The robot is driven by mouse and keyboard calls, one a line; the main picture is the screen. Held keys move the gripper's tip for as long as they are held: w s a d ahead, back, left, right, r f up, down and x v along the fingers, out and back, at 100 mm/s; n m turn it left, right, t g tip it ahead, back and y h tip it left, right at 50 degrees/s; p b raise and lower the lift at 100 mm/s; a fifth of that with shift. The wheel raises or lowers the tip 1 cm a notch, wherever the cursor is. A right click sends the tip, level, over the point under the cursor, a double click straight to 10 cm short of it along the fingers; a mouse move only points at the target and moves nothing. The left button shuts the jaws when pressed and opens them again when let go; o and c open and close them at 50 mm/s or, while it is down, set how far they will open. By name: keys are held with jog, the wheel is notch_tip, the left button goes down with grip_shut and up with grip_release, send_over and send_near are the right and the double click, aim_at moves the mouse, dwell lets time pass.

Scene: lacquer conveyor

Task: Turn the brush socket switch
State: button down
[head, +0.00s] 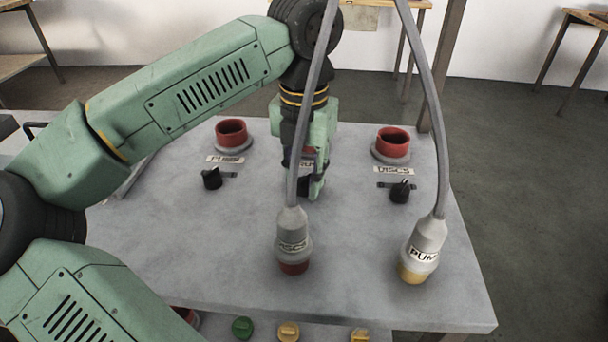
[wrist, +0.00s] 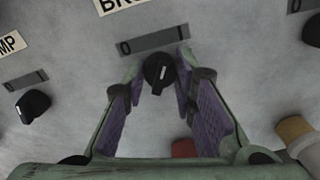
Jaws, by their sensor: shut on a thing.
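The brush socket switch (wrist: 158,72) is a black round knob with a short white mark, below a grey 0-marked scale plate (wrist: 155,40) and a partly cut-off label reading "BR" (wrist: 119,4). In the wrist view my gripper's two purple-padded fingers stand on either side of it, shut on it. In the head view my gripper (head: 313,186) points down at the middle of the panel; the arm, gripper and a hanging cable hide most of this switch and its socket there. The white mark looks roughly upright in the wrist view; its exact setting on the scale I cannot tell.
The pump switch (head: 212,178) and red socket (head: 231,131) are on the left; the discs switch (head: 400,192) and red socket (head: 392,140) are on the right. Two cabled plugs, DISCS (head: 292,243) and PUMP (head: 424,245), hang in front. Panel front-left is clear.

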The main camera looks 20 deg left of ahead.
aim_at(303, 178)
jog(key=c, duration=1.3)
grip_release()
jog(key=shift+r, duration=0.1)
notch_tip(303, 178, up, 7)
jog(key=shift+r, duration=0.2)
